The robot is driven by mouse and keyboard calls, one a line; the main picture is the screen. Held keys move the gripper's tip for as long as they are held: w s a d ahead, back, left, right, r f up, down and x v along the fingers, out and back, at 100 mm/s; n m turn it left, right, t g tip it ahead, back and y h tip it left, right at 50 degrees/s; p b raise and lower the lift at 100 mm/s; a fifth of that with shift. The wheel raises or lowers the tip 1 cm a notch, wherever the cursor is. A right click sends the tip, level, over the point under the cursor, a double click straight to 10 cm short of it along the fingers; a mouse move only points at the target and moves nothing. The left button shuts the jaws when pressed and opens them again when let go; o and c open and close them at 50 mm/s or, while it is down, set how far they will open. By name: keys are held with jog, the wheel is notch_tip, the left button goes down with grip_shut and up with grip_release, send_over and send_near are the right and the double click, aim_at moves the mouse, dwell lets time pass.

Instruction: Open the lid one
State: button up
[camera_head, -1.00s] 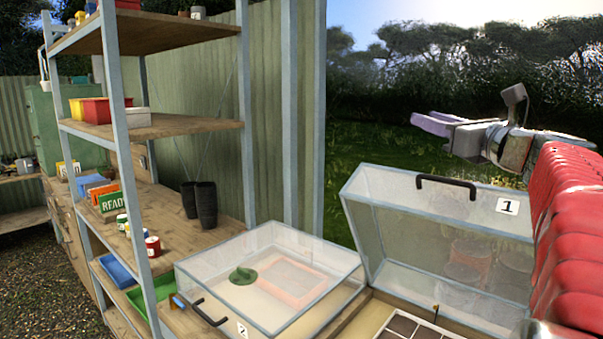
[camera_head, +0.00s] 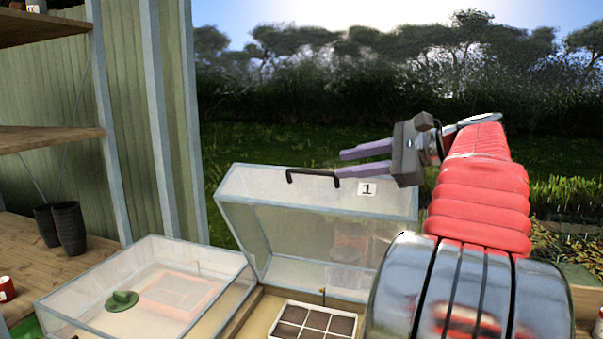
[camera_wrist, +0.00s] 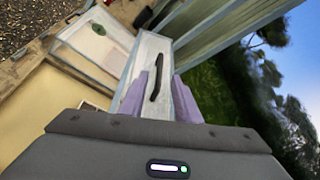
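The lid marked 1 (camera_head: 290,215) is a clear panel box with a pale blue frame, and it stands tilted up, open, behind its compartment. Its black handle (camera_head: 313,174) is on the upper edge, left of the number label. My gripper (camera_head: 352,164) is beside the raised lid's top edge, its two purple fingers spread and pointing left. In the wrist view the handle (camera_wrist: 156,80) lies beyond and between the open fingers (camera_wrist: 160,95). Nothing is between the fingertips in a grip. I cannot tell whether a finger touches the handle.
A second clear lid (camera_head: 75,283) is closed at left, with a green object (camera_head: 121,300) under it. A tray of dark cells (camera_head: 283,330) sits below the raised lid. Shelving (camera_head: 50,140) with black pots (camera_head: 68,228) stands at the left. Grass lies open behind.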

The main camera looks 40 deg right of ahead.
aim_at(308, 171)
jog(key=x, duration=1.3)
jog(key=shift+w+a+f, duration=0.15)
jog(key=shift+w, duration=0.15)
jog(key=shift+c, duration=0.2)
grip_shut()
